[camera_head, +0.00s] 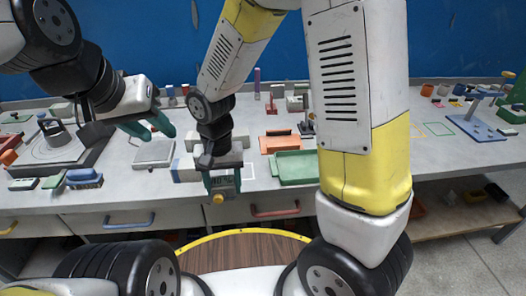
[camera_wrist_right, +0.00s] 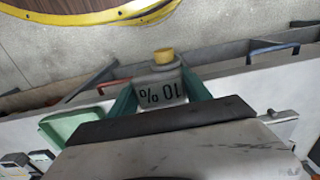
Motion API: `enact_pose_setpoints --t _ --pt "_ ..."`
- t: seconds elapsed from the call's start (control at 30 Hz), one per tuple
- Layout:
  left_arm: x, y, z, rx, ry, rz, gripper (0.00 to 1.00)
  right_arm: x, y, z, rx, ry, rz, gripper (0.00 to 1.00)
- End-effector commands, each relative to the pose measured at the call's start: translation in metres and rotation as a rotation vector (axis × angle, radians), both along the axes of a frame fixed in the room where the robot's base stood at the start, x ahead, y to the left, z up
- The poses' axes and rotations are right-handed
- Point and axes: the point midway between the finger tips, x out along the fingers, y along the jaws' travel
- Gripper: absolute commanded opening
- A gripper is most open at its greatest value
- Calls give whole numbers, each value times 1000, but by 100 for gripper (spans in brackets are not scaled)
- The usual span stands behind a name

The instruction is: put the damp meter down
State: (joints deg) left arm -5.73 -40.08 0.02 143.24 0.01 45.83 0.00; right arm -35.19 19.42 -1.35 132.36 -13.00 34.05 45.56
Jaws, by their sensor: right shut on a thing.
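The damp meter (camera_head: 222,183) is a grey box with a dark display face and a yellow knob at its lower end. My right gripper (camera_head: 222,178) is shut on it near the bench's front edge. In the right wrist view the meter (camera_wrist_right: 162,93) sits between the two teal fingers, its display reading "10 %" upside down. I cannot tell whether it touches the bench. My left gripper (camera_head: 148,128) is open and empty above the left part of the bench, fingers apart. The grey bench top (camera_head: 340,183) lies beneath both.
A green tray (camera_head: 296,167) lies right of the meter, with an orange tray (camera_head: 280,142) behind it. A grey plate (camera_head: 154,153) lies to the left. A blue sponge-like block (camera_head: 84,178) is further left. Drawer handles stick out below the bench front.

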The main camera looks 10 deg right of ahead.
Motion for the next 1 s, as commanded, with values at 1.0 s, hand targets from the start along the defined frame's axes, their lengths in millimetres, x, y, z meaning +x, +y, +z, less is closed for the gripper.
enact_pose_setpoints --t 1.0 --pt "0 0 0 0 -1 0 36 152 -36 -25 1 4 10 0"
